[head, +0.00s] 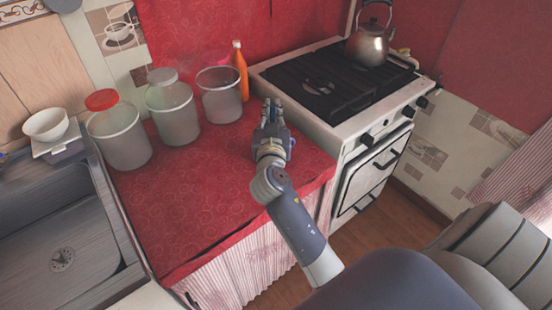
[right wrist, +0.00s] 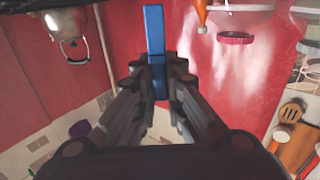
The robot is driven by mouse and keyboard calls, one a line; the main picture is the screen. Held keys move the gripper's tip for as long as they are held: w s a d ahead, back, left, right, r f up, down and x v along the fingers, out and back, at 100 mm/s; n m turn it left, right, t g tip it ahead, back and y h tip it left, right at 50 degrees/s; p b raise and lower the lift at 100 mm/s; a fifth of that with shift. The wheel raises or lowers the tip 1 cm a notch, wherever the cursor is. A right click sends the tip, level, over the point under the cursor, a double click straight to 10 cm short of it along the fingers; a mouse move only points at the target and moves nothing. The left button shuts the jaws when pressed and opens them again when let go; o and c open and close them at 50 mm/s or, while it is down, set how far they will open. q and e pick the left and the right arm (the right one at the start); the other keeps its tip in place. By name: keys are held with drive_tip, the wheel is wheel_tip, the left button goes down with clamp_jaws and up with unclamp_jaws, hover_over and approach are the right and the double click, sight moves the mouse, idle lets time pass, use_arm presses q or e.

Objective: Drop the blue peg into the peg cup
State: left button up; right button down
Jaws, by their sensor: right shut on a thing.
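The blue peg (right wrist: 154,30) stands out between the fingertips of my right gripper (right wrist: 157,72) in the right wrist view. My right gripper (head: 271,108) is shut on it. In the head view the gripper is over the right part of the red counter, and the peg cannot be made out there. Three translucent containers stand at the back left of the counter. The right one (head: 219,102) looks open at the top and seems to be the peg cup. The gripper is to its right, apart from it. My left gripper is not in view.
A red-lidded jar (head: 119,139) and a pale-lidded jar (head: 171,113) stand left of the open container. An orange bottle (head: 240,72) stands close behind it. A stove (head: 335,125) with a kettle (head: 367,46) is right. A sink (head: 60,235) is left. The counter's front is clear.

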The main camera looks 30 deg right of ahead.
drive_tip(key=shift+w+d+r+m+g+h+b, duration=0.25)
drive_tip(key=shift+w+d+h, duration=0.1)
drive_tip(key=shift+w+d, duration=0.15)
drive_tip(key=shift+w+d+r+m+g+h+b, duration=0.1)
drive_tip(key=shift+w+d+r+m+g+h, duration=0.2)
drive_tip(key=shift+w+d, duration=0.2)
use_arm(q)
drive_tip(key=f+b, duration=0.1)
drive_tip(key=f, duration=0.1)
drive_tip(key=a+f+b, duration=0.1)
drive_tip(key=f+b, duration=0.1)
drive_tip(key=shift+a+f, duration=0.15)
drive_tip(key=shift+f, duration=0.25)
use_arm(e)
drive_tip(key=shift+h, duration=0.25)
drive_tip(key=f, duration=0.5)
drive_tip(key=shift+w+d+f, duration=0.1)
drive_tip(key=shift+d+f, duration=0.25)
drive_tip(key=c, duration=2)
unclamp_jaws()
drive_tip(key=shift+c, duration=0.2)
drive_tip(key=o, duration=0.5)
drive_tip(key=shift+c, duration=0.2)
